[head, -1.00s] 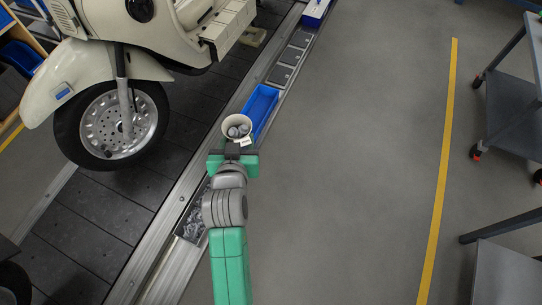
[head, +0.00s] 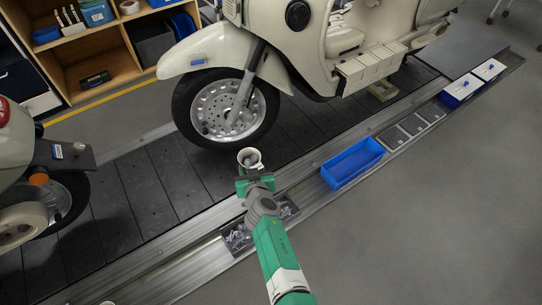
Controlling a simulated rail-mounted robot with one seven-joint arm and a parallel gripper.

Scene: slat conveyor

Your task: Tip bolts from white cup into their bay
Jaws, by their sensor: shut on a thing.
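The white cup (head: 250,153) is held out over the conveyor's near edge, close to the scooter's front wheel. Its mouth faces the camera and grey bolts show inside. My gripper (head: 254,178) is shut on the cup's near side. A dark bay (head: 238,238) with shiny metal pieces lies in the rail strip under my arm, nearer the camera than the cup. My arm hides its middle. The pieces are too small to name.
A blue tray (head: 352,164), seemingly empty, sits in the strip to the right. Beyond it are flat grey bays (head: 412,125) and blue-and-white boxes (head: 461,88). A cream scooter (head: 240,60) stands close behind the cup. Another vehicle (head: 35,170) is at left. The right floor is clear.

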